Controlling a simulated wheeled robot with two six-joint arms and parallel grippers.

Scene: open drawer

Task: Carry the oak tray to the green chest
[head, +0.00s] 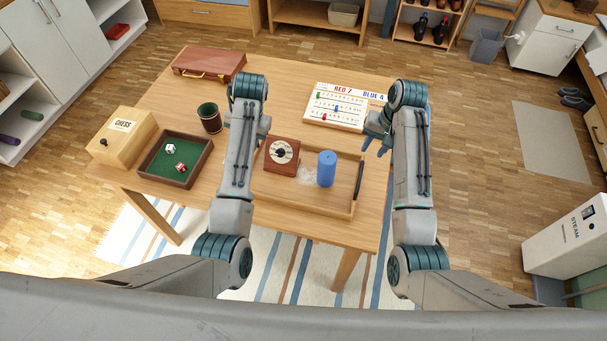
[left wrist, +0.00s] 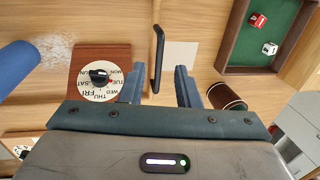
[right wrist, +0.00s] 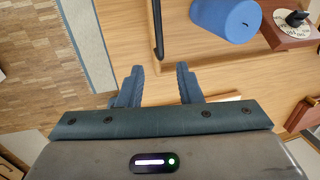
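The oak tray (head: 300,200) lies on the wooden table and holds a wooden day-dial block (head: 281,155) and an upright blue cylinder (head: 326,168), with white grains between them. Its right black handle (head: 359,181) shows in the head view; the left one (left wrist: 158,52) shows in the left wrist view. My left gripper (left wrist: 158,72) is open, with the handle's end between its fingers in that picture. Its fingers are hidden in the head view. My right gripper (head: 374,146) is open and empty near the tray's far right corner; its wrist view shows the handle (right wrist: 157,28) ahead. No green chest is identifiable.
A dark box with green felt and dice (head: 194,141), a dice cup (head: 210,117) and a chess box (head: 122,138) stand left of the tray. A scoreboard (head: 337,106) lies behind it and a brown case (head: 209,63) at the back left. Floor is open to the right.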

